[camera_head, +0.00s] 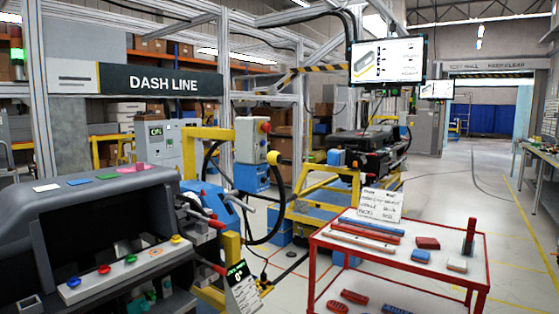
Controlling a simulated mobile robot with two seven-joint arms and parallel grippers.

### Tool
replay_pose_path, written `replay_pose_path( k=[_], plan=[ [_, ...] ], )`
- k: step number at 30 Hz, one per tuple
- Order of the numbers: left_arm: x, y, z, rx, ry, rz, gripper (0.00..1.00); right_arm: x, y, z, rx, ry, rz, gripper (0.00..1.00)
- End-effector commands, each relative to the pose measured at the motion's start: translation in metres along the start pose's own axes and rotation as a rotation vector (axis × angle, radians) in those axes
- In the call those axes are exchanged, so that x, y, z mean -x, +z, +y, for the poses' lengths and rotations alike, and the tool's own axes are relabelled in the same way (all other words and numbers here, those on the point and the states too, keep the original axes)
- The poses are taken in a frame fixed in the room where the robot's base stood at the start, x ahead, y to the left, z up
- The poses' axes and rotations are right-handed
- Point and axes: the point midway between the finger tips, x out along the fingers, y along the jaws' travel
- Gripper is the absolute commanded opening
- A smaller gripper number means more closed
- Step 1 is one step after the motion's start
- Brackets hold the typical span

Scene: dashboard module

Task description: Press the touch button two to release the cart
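A grey dashboard module (110,205) fills the lower left. I see no readable number marking touch button two. Yellow framing (232,245) stands beside the module's right end; I cannot tell whether it is the cart. Neither of my grippers is in view.
A red-framed table (400,252) with several coloured bars and blocks stands at the lower right, with a handwritten sign (380,204). Floor (490,190) is clear at the right.

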Motion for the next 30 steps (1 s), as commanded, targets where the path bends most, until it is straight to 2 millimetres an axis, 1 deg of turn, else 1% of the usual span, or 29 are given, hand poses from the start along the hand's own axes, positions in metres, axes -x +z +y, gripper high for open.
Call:
replay_pose_path(
  k=[1, 2, 3, 4, 30],
  plan=[
    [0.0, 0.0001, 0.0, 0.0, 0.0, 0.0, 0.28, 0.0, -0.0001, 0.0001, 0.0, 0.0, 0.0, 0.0],
    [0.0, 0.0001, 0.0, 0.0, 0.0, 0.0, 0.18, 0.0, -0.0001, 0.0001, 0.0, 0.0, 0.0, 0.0],
    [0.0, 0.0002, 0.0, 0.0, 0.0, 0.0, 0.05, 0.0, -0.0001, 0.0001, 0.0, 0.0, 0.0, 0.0],
    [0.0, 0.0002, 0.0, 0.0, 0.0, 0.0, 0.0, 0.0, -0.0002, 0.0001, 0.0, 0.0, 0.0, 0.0],
    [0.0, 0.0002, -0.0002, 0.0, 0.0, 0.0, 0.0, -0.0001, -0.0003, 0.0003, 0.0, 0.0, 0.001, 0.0]
  ],
)
